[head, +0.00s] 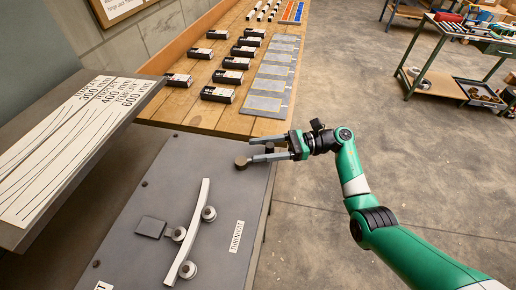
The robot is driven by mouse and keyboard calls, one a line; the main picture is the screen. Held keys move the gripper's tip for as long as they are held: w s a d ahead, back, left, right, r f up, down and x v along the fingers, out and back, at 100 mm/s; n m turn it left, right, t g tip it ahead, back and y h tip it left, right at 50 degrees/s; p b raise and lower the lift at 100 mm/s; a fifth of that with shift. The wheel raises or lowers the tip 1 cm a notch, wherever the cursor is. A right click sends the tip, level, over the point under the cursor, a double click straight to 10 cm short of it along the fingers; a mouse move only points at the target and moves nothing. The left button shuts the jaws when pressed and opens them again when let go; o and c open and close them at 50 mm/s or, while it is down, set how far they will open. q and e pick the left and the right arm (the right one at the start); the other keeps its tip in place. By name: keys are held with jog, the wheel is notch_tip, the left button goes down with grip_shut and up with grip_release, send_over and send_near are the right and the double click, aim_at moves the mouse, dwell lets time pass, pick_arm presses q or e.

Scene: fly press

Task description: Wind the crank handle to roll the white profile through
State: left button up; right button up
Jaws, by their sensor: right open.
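The white profile (195,232), a slightly curved strip, lies on the grey machine top (215,165) among round metal rollers (209,213). A round brownish knob (241,162) sits just beyond the fingertips, perhaps the crank's hub. Contact with the fingers cannot be told. My left gripper is out of view.
A dark square block (151,226) and a white label (236,237) are on the machine top. A raised board with printed curves (70,135) stands at left. Behind is a wooden bench (205,115) with several black boxes and grey plates. Open floor lies at right.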

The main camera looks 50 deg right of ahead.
jog(key=v, duration=1)
jog(key=shift+s+d, duration=0.3)
jog(key=shift+c, duration=0.2)
